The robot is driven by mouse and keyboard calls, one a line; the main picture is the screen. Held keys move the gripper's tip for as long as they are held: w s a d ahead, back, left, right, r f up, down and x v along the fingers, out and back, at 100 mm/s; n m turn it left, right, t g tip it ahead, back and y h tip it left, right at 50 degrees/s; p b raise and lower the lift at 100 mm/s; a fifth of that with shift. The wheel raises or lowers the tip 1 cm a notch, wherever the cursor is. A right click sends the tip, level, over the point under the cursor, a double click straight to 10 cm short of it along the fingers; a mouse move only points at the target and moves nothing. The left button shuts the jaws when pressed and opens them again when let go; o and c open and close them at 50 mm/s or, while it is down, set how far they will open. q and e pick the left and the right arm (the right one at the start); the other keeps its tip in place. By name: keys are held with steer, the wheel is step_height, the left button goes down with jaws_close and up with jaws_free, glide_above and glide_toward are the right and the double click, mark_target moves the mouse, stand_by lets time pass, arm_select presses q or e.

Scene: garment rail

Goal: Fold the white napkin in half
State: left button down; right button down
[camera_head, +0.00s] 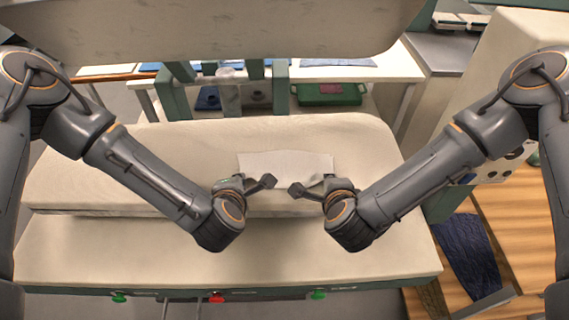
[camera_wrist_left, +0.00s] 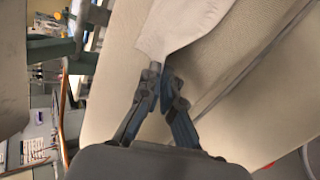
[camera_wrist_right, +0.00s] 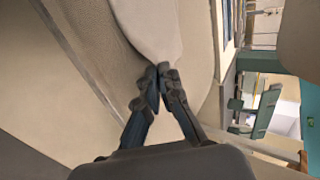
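The white napkin (camera_head: 286,164) lies on the cream padded board, between my two grippers in the head view. My left gripper (camera_head: 256,184) is at its near left corner. In the left wrist view the fingertips (camera_wrist_left: 166,78) are together on the napkin's narrowed corner (camera_wrist_left: 180,25). My right gripper (camera_head: 314,187) is at the near right corner. In the right wrist view its fingertips (camera_wrist_right: 160,78) are closed on the napkin's corner (camera_wrist_right: 152,30). The near edge of the napkin is partly hidden by the grippers in the head view.
The long padded board (camera_head: 110,165) stands above a lower cream surface (camera_head: 290,255). A large padded upper part (camera_head: 210,30) overhangs at the top. A green crate (camera_head: 330,94) stands behind, and dark blue cloth (camera_head: 468,250) lies on wood at the right.

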arm_select(q)
steer(key=c, duration=1.2)
jaws_free()
arm_select(e)
steer(key=c, duration=1.2)
jaws_free()
arm_select(q)
steer(key=shift+r, duration=0.1)
arm_select(e)
steer(key=shift+r, duration=0.1)
arm_select(q)
steer(key=shift+s+r, duration=0.1)
steer(key=shift+r, duration=0.25)
arm_select(e)
steer(key=shift+s+r, duration=0.1)
steer(key=shift+r, duration=0.25)
arm_select(q)
steer(key=s+r, duration=0.4)
steer(key=r, duration=0.1)
steer(key=s+r, duration=0.1)
steer(key=r, duration=0.2)
steer(key=shift+s, duration=0.4)
arm_select(e)
steer(key=s+r, duration=0.4)
steer(key=r, duration=0.1)
steer(key=s+r, duration=0.1)
steer(key=r, duration=0.2)
steer(key=shift+s, duration=0.4)
